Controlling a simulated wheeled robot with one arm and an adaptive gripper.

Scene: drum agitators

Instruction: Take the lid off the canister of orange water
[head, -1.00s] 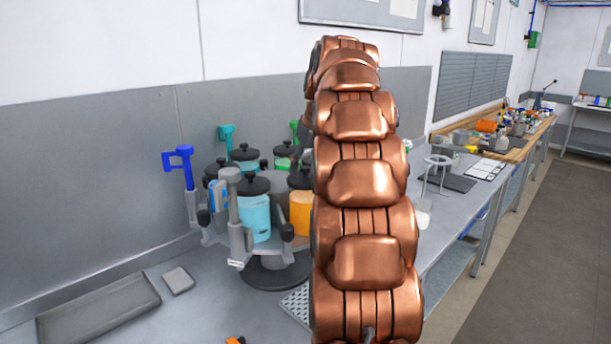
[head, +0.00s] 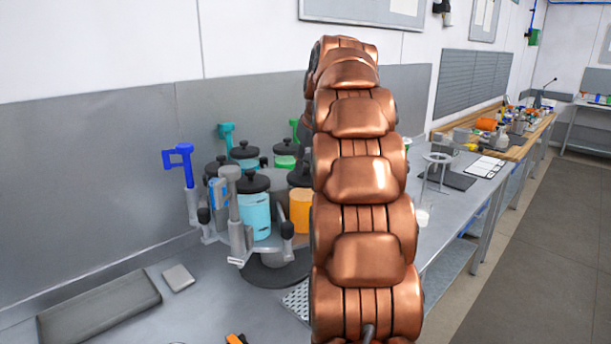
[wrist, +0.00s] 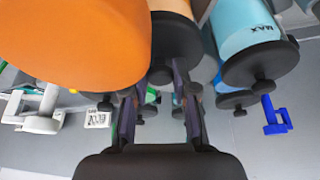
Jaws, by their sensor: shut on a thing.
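The canister of orange water (head: 300,213) stands in a round rack with a black lid (head: 299,177) at its top, partly behind my arm. In the wrist view, which is upside down, a black lid (wrist: 178,45) sits against a pale orange canister (wrist: 172,6). The lid's knob (wrist: 160,75) is between the fingers of my gripper (wrist: 160,88), which is shut on it. No gap shows between lid and canister. My gripper is hidden in the head view.
A large bright orange rounded body (wrist: 75,40) is close by in the wrist view. A light-blue canister (head: 254,215) stands beside the orange one. Handles, one blue (head: 180,158), rise around the rack. A grey tray (head: 98,310) lies at the front left.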

